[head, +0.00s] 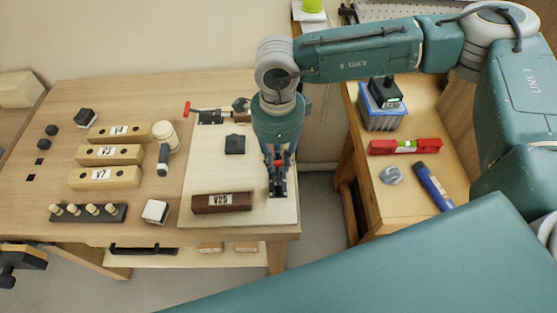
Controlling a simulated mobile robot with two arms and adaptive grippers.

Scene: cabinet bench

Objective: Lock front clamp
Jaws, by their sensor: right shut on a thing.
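The front clamp (279,192) is a small dark toggle clamp at the right edge of the pale board (235,170), to the right of a dark brown block labelled V25 (222,202). My right gripper (277,163) reaches down over it from above and is shut on the clamp's red handle, of which only a little shows between the fingers. The gripper hides most of the handle and arm, so I cannot tell the clamp's exact position. A second clamp (210,117) with a red handle lies at the back of the board. My left gripper is not in view.
Tan labelled blocks (105,177), a dark peg rack (88,212), a mallet (165,140) and small dark pieces stand on the left of the bench. A side table at right holds a blue bin (382,118), a red level (404,146) and a blue-black tool (433,187).

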